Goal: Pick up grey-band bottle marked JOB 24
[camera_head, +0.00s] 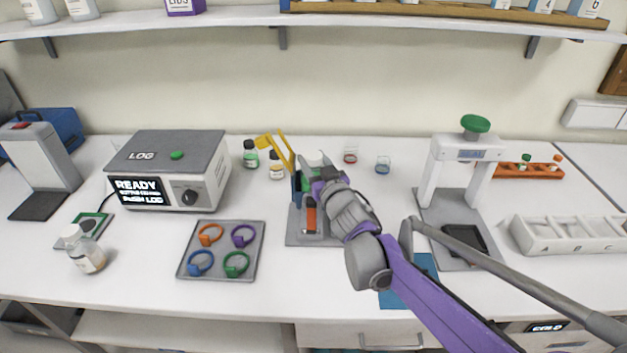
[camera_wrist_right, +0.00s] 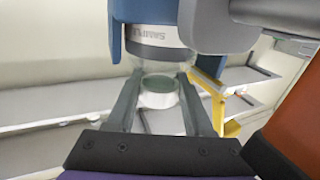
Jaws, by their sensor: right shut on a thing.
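My right gripper (camera_head: 314,172) reaches into a fixture with a blue upright, a yellow lever and a grey base (camera_head: 296,238). In the right wrist view, its fingers (camera_wrist_right: 158,95) are shut on a clear bottle (camera_wrist_right: 158,68) between blue parts of the fixture. The bottle has a grey and white band with upside-down lettering that seems to read SAMPLE; I cannot make out a job number. In the head view the arm mostly hides it. My left gripper is not in view.
A logger box (camera_head: 168,165) reads READY. A tray (camera_head: 184,270) of coloured rings is in front. The yellow lever (camera_head: 275,145) rises close beside my gripper. Small bottles (camera_head: 250,155) and beakers (camera_head: 382,165) stand behind. A green-knobbed press (camera_head: 465,150) and white rack (camera_head: 565,237) are right.

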